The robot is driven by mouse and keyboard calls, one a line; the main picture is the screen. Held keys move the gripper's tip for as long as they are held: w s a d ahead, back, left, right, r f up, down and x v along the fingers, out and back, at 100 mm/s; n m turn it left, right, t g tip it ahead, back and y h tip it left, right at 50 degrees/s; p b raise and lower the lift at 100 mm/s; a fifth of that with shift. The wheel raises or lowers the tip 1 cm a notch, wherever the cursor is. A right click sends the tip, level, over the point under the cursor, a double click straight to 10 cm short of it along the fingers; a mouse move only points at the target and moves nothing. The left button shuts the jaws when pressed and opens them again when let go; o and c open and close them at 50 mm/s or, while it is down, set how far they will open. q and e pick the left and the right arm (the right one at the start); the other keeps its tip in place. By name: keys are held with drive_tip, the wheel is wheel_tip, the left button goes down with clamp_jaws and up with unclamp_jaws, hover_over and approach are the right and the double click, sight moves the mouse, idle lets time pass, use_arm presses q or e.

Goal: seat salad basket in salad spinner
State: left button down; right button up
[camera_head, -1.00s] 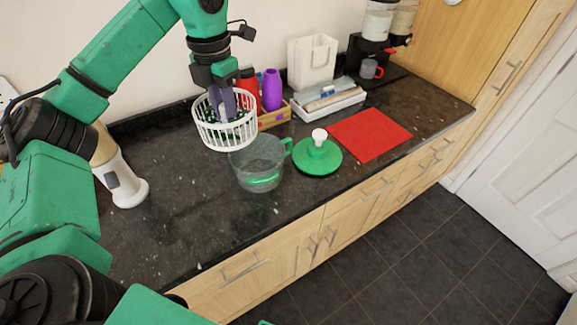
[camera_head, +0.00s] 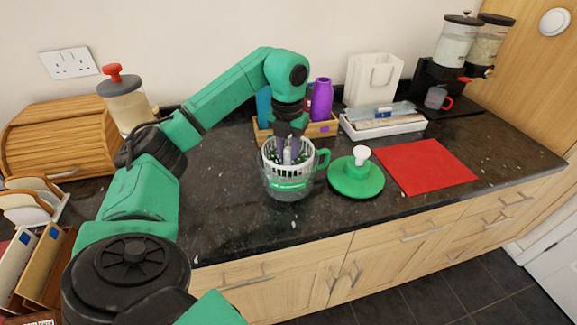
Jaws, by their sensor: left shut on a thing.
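The green lid (camera_head: 356,180) with a white knob lies on the counter to the right of the bowl. My right gripper is not in view.
A red mat (camera_head: 425,167) lies right of the lid. Behind are a wooden crate (camera_head: 323,129) with a purple bottle (camera_head: 321,100), a white tray (camera_head: 383,128) and a white bag (camera_head: 373,80). A bread box (camera_head: 60,125) stands at left. The counter left of the bowl is clear.

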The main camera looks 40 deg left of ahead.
sight(287, 165)
use_arm(q)
wheel_tip(287, 165, down, 3)
drive_tip(key=shift+s+a+f, duration=0.1)
drive_tip(key=shift+s+a, duration=0.05)
drive_tip(key=shift+f, duration=0.25)
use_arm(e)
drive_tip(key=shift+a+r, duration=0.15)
use_arm(q)
drive_tip(key=shift+f, duration=0.1)
drive_tip(key=c, duration=0.7)
unclamp_jaws()
drive_tip(key=shift+o, duration=0.2)
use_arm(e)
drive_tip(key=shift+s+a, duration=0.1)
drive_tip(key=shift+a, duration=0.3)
